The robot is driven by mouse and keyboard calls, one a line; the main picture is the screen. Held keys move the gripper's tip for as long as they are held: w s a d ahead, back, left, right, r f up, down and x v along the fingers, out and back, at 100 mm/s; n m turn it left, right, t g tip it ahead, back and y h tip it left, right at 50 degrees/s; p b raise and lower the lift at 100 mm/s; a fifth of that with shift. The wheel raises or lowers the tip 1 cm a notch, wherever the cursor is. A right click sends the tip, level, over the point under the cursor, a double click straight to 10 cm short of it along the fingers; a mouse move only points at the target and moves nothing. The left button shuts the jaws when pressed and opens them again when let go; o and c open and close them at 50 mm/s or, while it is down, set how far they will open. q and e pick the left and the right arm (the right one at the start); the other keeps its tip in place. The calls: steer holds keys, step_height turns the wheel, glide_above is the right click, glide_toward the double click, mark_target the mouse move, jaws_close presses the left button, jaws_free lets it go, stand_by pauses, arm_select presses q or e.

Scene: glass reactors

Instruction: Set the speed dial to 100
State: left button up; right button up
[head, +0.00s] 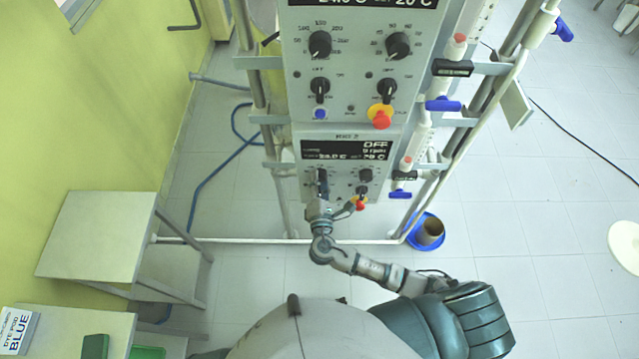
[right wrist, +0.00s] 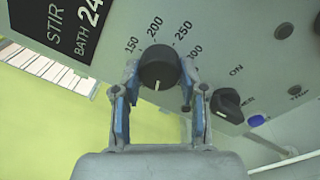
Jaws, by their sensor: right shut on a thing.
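The speed dial (right wrist: 158,68) is a round black knob on a grey panel, close up in the right wrist view. The numbers 150, 200, 250 and 300 show around its upper side; lower numbers are hidden. A white line on the knob points toward the bottom of the picture. My right gripper (right wrist: 159,88) has its two blue-padded fingers on either side of the knob, shut on it. In the head view my right gripper (head: 320,200) is at the left knob of the lower control box (head: 348,150), whose display (head: 347,149) reads OFF. My left gripper is not in view.
Beside the dial is another black knob (right wrist: 230,103) marked ON, with a blue button (right wrist: 257,120) near it. A red emergency button (head: 360,203) sits close to the gripper. An upper control box (head: 350,80), a metal frame and glass valves surround it.

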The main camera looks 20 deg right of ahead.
arm_select(q)
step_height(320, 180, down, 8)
steer(key=b, duration=0.7)
arm_select(e)
steer(key=m, duration=0.5)
steer(key=f+m, duration=0.1)
steer(key=m, duration=0.2)
steer(key=shift+a+m+h, duration=0.1)
steer(key=shift+m+h, duration=0.2)
steer(key=shift+h, duration=0.1)
steer(key=m+b, duration=0.4)
steer(key=shift+r+m, duration=0.15)
steer(key=shift+m, duration=0.25)
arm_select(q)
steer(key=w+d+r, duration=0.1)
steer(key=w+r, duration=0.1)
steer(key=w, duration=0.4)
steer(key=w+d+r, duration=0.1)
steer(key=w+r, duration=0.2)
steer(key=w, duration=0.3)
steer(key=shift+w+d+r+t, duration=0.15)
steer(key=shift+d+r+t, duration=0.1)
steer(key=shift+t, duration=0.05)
arm_select(e)
steer(key=shift+r+m, duration=0.1)
steer(key=shift+m, duration=0.4)
steer(key=o, duration=1.1)
steer(key=shift+o, duration=0.2)
steer(key=shift+r, duration=0.15)
